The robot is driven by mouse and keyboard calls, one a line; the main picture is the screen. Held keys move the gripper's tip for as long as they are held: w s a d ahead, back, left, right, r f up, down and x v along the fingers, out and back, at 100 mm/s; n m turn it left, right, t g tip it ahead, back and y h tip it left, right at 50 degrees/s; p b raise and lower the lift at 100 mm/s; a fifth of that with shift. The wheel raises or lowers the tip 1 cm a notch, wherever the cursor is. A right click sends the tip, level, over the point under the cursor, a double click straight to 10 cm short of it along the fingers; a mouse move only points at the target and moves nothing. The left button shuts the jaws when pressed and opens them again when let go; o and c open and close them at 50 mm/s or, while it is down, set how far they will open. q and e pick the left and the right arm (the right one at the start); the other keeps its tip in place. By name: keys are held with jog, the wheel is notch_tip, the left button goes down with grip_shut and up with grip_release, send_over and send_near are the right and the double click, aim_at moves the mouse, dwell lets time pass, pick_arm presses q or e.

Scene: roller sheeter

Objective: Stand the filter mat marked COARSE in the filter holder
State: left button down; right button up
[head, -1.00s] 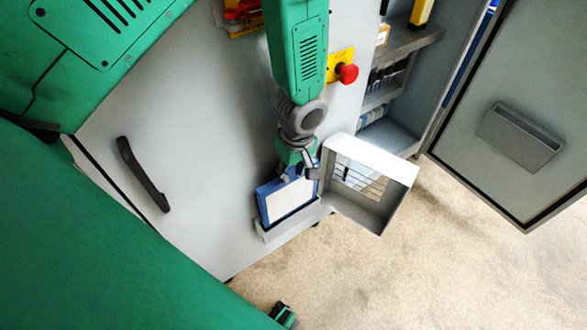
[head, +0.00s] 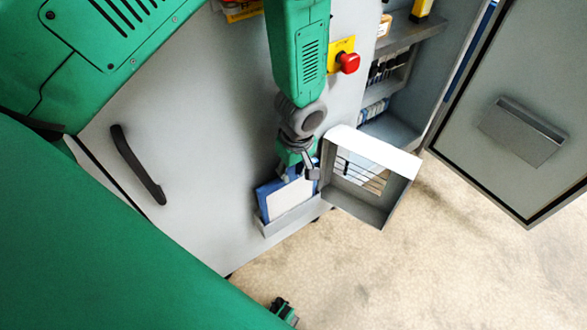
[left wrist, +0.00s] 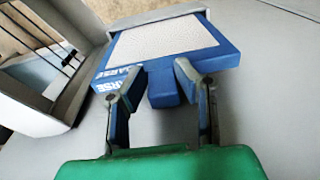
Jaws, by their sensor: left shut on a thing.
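The filter mat (head: 291,200) has a blue frame and a pale pad. In the left wrist view the mat (left wrist: 165,40) shows white lettering on its blue edge, partly covered by a finger, that reads COARSE. My left gripper (head: 296,172) is shut on the mat's blue tab, which also shows between the fingers (left wrist: 160,90) in the left wrist view. The mat's lower part is inside the grey trough-shaped filter holder (head: 291,220) on the cabinet side. The holder's front wall hides the mat's lower edge, so I cannot tell whether it touches bottom. My right gripper is not in view.
An open grey box frame with bars (head: 374,208) stands close to the right of the mat and gripper. A red stop button (head: 349,63), an open cabinet with shelves (head: 400,42) and its open door (head: 490,150) lie further right. A black handle (head: 138,165) is left.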

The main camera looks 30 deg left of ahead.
pick_arm(q)
jog(key=shift+f+b, duration=1.4)
jog(key=shift+f, duration=0.95)
jog(key=c, duration=1.2)
grip_release()
jog(key=shift+o, duration=0.2)
notch_tip(320, 180, up, 12)
jog(key=d, duration=0.1)
jog(key=shift+s+d+f, duration=0.1)
